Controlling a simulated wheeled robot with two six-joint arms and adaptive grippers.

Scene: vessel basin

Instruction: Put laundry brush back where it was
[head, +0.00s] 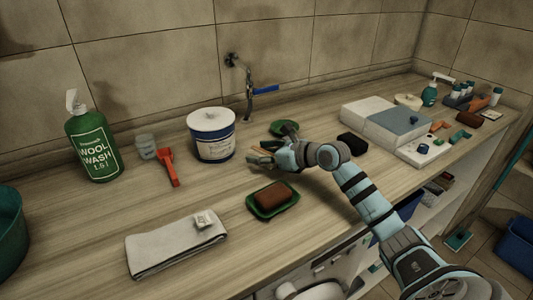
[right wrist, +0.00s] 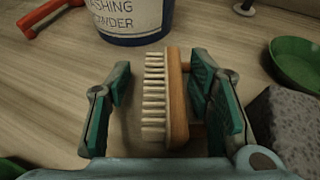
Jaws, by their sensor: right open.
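The laundry brush (right wrist: 176,95) has a wooden back and pale bristles. In the right wrist view it lies on its side on the counter, bristles facing left, between the two fingers of my right gripper (right wrist: 160,100). The gripper is open, with a gap on the bristle side and a narrower one by the wooden back. In the head view my right gripper (head: 262,157) is low over the counter, right of the washing powder tub (head: 211,140), and mostly hides the brush. My left gripper is not in view.
A green dish (head: 284,128) sits behind the gripper. A green soap dish (head: 263,211) with a brown block (head: 272,194) is in front. A dark sponge (head: 352,143) is to the right. A red-handled tool (head: 168,170) and folded towel (head: 160,250) lie left.

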